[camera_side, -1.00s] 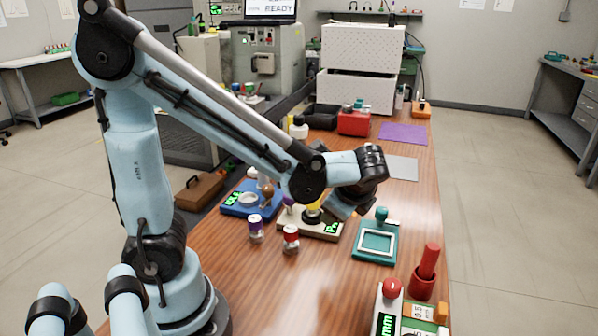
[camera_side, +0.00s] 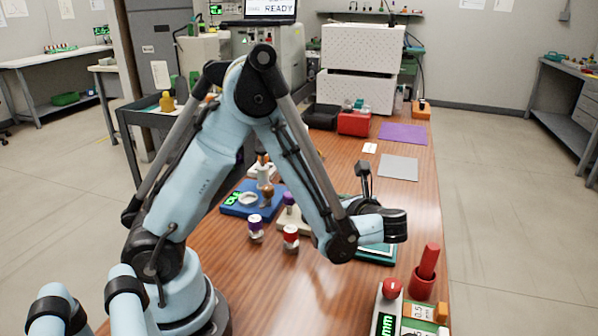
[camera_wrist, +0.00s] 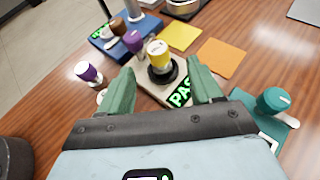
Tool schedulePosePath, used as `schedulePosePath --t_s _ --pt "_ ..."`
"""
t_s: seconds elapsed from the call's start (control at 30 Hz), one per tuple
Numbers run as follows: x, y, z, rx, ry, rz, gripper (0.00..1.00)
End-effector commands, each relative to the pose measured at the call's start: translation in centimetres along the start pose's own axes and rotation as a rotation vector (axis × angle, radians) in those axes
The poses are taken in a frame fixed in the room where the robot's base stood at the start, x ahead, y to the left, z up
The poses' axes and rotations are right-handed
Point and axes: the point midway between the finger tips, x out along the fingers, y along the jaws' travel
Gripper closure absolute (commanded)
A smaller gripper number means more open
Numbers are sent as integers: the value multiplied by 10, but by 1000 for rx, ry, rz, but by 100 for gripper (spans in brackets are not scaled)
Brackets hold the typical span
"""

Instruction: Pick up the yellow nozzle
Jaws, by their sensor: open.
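The yellow nozzle (camera_wrist: 158,54) stands upright on a round black base on a beige device (camera_wrist: 148,86) with a green lit display reading "PAS…". In the wrist view my gripper (camera_wrist: 160,78) is open, its two green fingers spread left and right. The nozzle is between and just beyond the fingertips in the picture, and nothing is held. In the side view my forearm hides the nozzle, and the beige device (camera_side: 292,220) shows only in part. My gripper's fingers cannot be made out there.
A purple-capped vial (camera_wrist: 88,72) is left of the device; another purple-topped piece (camera_wrist: 133,40) stands by the nozzle. A blue device (camera_wrist: 110,42), yellow card (camera_wrist: 180,37) and orange card (camera_wrist: 221,57) lie beyond. A teal stamp-like piece (camera_wrist: 272,101) is at right.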

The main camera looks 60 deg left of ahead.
Motion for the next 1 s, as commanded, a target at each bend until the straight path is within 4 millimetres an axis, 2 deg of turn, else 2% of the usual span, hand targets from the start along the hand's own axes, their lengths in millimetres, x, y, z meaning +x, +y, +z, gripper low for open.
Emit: schedulePosePath --t_s 0.27,0.57,0.87,1.0 --pt "22 1 0 -2 0 1 36" --pt "61 4 0 -2 0 2 36" --pt "66 3 0 0 1 -2 36" --pt "66 3 0 0 1 -2 55"
